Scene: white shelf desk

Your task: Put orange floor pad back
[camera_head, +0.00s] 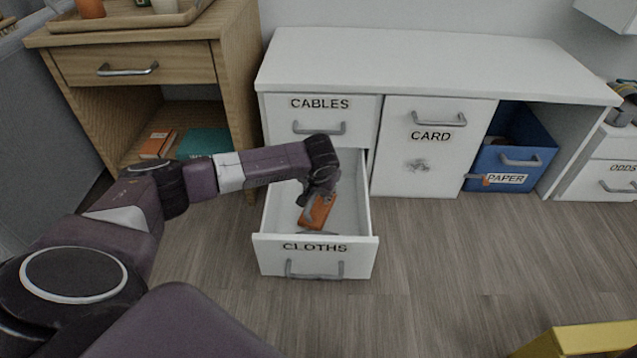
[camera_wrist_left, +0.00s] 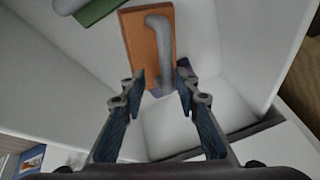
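The orange floor pad (camera_head: 317,213), a flat block with a grey handle, is in the open drawer labelled CLOTHS (camera_head: 262,246). The left wrist view shows the pad (camera_wrist_left: 138,42) and its curved handle (camera_wrist_left: 161,45) ahead of my left gripper (camera_wrist_left: 160,84). The two fingers are apart, one on each side of the handle's near end. I cannot tell whether they touch the pad. In the head view my left gripper (camera_head: 314,198) is low in the drawer at the pad and partly hides it. My right gripper is not in view.
A green item (camera_wrist_left: 98,10) and something purple (camera_wrist_left: 184,63) also lie in the drawer. The CABLES drawer (camera_head: 360,108) is shut above. The CARD door (camera_head: 430,165) and blue PAPER bin (camera_head: 535,158) are to the right. A wooden cabinet (camera_head: 190,62) stands left. A yellow object (camera_head: 590,338) is at lower right.

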